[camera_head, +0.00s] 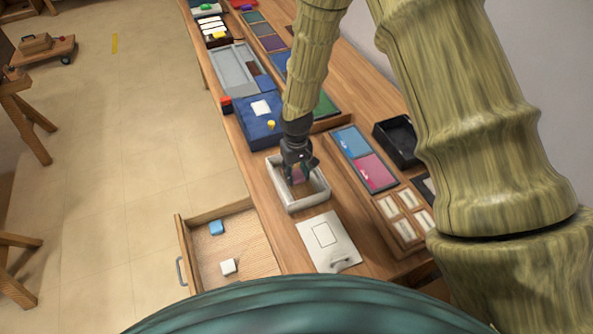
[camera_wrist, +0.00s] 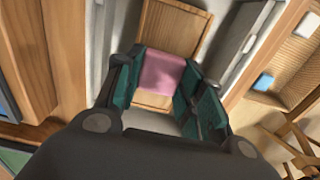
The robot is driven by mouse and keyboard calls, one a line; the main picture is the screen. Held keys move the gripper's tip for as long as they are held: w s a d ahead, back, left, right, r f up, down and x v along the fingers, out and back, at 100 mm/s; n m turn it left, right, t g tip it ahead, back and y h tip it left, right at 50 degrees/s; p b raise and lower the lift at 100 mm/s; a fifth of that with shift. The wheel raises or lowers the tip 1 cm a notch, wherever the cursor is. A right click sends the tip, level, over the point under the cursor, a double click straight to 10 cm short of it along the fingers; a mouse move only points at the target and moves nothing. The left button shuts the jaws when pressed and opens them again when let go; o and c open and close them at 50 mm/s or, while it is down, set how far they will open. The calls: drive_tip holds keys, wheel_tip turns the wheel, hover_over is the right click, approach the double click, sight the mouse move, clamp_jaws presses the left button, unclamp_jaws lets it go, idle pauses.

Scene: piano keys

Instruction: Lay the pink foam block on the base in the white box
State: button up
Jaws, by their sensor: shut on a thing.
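The pink foam block (camera_wrist: 160,70) is between the fingers of my gripper (camera_wrist: 157,88) in the wrist view. My gripper is shut on it. In the head view my gripper (camera_head: 299,172) points down into the white box (camera_head: 306,206), and a little of the block's pink shows between the fingers. The box is open, and its brown wooden base (camera_wrist: 175,30) shows beyond the block in the wrist view. I cannot tell whether the block touches the base.
A white lid-like panel (camera_head: 328,243) lies on the table in front of the box. An open drawer (camera_head: 248,251) holds a blue block (camera_head: 217,227) and a white block (camera_head: 228,267). A blue case (camera_head: 259,122), a black tray (camera_head: 397,141) and a blue-and-pink panel (camera_head: 374,172) lie around the box.

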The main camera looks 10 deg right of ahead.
sight(296, 174)
drive_tip(key=shift+f, duration=0.1)
drive_tip(key=o, duration=0.6)
drive_tip(key=shift+o, duration=0.2)
wheel_tip(296, 174, up, 12)
drive_tip(key=b, duration=0.3)
drive_tip(key=shift+b, duration=0.4)
